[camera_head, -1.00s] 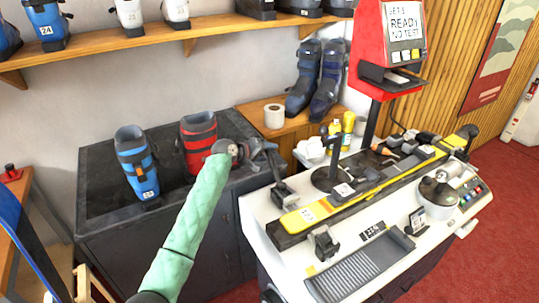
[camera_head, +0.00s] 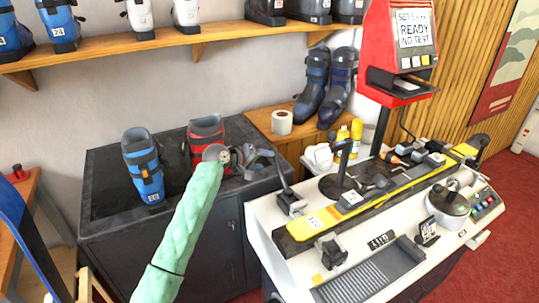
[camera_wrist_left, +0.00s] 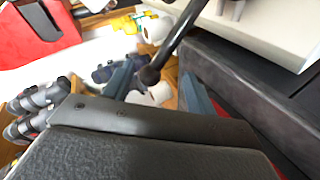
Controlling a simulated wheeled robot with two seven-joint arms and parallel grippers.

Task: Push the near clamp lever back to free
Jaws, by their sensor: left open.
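The near clamp (camera_head: 291,202) sits at the left end of the yellow ski (camera_head: 330,218) on the white bench. Its thin dark lever (camera_head: 284,174) stands up, leaning slightly left. My left gripper (camera_head: 264,160) is at the lever's top, on its left side. In the left wrist view the black lever (camera_wrist_left: 177,40) comes in from the top, and its round knob (camera_wrist_left: 150,76) shows between the two spread fingers of my left gripper (camera_wrist_left: 158,88). I cannot tell whether a finger touches it. My right gripper is out of view.
A dark cabinet (camera_head: 110,225) with a blue boot (camera_head: 143,165) and a red boot (camera_head: 207,135) stands left of the bench. A paper roll (camera_head: 282,122) and dark boots (camera_head: 312,90) are behind. A red test machine (camera_head: 402,45) rises over the bench.

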